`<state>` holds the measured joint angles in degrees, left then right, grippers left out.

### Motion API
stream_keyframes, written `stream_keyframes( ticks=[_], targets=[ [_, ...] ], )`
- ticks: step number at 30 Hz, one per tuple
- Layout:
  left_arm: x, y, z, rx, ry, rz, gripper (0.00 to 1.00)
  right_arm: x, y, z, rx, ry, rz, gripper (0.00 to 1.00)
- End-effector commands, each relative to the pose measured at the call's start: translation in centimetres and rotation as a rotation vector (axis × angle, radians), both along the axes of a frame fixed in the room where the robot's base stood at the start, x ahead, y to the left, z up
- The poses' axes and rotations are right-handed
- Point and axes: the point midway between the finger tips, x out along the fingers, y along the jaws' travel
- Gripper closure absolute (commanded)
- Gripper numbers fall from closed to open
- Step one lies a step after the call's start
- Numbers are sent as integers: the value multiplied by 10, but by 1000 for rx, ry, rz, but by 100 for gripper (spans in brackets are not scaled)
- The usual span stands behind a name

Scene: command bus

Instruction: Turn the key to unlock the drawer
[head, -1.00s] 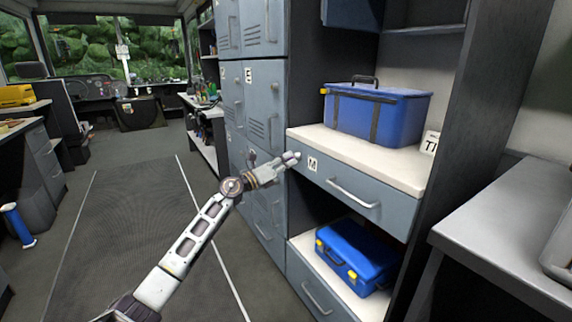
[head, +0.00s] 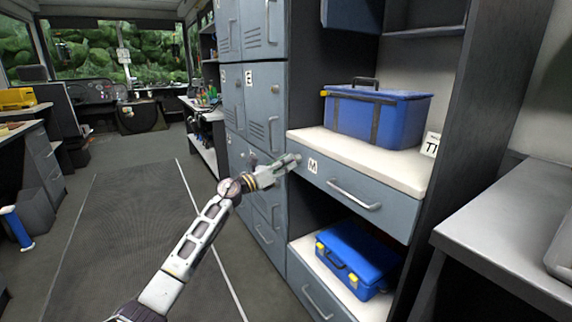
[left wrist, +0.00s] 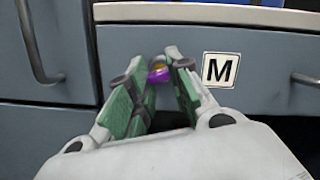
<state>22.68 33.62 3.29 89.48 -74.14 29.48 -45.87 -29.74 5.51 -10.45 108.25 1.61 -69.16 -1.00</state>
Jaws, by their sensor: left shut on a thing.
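The drawer (head: 380,205) labelled M is closed below the white counter. Its front also fills the left wrist view (left wrist: 270,85), with the M label right of my fingers. The key (left wrist: 158,75) shows as a small purple piece at the drawer front, left of the label. My left gripper (head: 293,160) reaches the drawer's left end, and in the left wrist view its green-padded fingers are shut on the key. Most of the key and the lock are hidden by the fingers. My right gripper is not in view.
A blue toolbox (head: 378,118) stands on the counter above the drawer. Another blue case (head: 358,262) sits on the shelf below. Grey lockers (head: 262,95) rise to the left. A grey bench (head: 510,215) stands at the right. The aisle floor (head: 125,230) is clear.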

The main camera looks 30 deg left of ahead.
Motion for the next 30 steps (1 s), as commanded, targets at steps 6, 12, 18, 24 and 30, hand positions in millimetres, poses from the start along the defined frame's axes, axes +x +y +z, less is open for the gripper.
stream_keyframes(
  ticks=[6,12,18,24,30],
  targets=[
    [0,0,0,0,0,1,97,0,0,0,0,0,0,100],
    [0,1,0,25,-14,1,97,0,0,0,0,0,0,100],
    [1,1,0,93,-55,0,97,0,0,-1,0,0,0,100],
    [1,1,0,173,-101,1,97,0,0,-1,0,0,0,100],
    [1,2,0,247,-143,2,97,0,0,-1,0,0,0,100]
  ],
)
